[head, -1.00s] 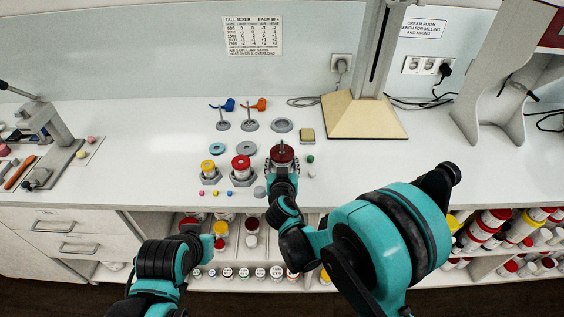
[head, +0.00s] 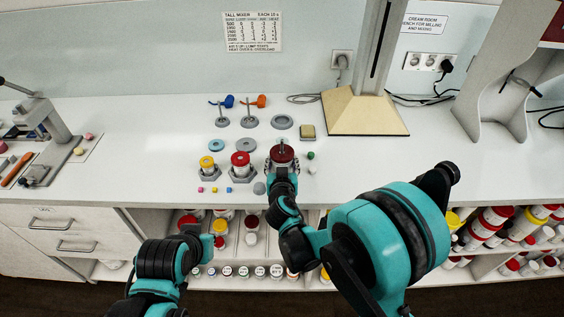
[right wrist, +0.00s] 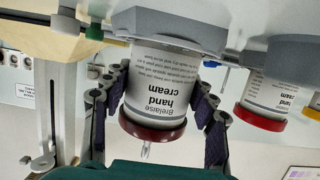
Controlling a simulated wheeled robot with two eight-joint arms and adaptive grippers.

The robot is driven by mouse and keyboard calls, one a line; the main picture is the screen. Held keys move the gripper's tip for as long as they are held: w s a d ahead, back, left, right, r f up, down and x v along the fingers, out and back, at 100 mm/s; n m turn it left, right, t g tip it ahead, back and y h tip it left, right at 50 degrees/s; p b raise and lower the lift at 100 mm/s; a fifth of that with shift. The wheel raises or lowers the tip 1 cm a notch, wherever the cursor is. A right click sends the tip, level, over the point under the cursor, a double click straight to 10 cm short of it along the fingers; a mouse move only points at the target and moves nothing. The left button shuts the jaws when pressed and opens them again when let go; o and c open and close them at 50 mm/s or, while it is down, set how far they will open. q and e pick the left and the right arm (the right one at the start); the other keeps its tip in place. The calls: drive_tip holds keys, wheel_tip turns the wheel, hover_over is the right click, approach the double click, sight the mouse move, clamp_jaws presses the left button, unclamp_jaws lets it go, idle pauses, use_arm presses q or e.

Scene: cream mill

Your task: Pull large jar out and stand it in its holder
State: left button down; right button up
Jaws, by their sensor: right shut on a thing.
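The large jar (head: 282,153) has a dark red lid with a clear rod-like piece on top. It is upright at the right end of a row of jars. In the right wrist view, which is upside down, its white "hand cream" label (right wrist: 160,85) faces the camera. My right gripper (head: 282,166) is shut around the jar, with a finger on each side. The jar's bottom end meets a grey hexagonal holder (right wrist: 170,35); how deep it sits is hidden. My left gripper (head: 212,235) is low in front of the bench; its fingers are unclear.
A red-lidded jar (head: 240,159) and a yellow-lidded jar (head: 206,163) stand in hexagonal holders to the left. Small coloured pieces lie in front of them. Grey discs and stirrers (head: 249,120) are behind. A shelf (head: 270,285) with several jars is below.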

drive_tip(key=shift+f, duration=0.2)
drive_tip(key=o, duration=1.8)
drive_tip(key=shift+s+r, duration=0.1)
drive_tip(key=shift+r+p+v, duration=0.15)
drive_tip(key=shift+p+v, duration=0.15)
drive_tip(key=shift+v, duration=1.05)
drive_tip(key=shift+r+p+v, duration=0.2)
drive_tip(key=shift+p+v, duration=0.15)
drive_tip(key=shift+v, duration=1)
drive_tip(key=shift+r+p+v, duration=0.15)
drive_tip(key=shift+p+v, duration=0.15)
drive_tip(key=shift+v, duration=1.1)
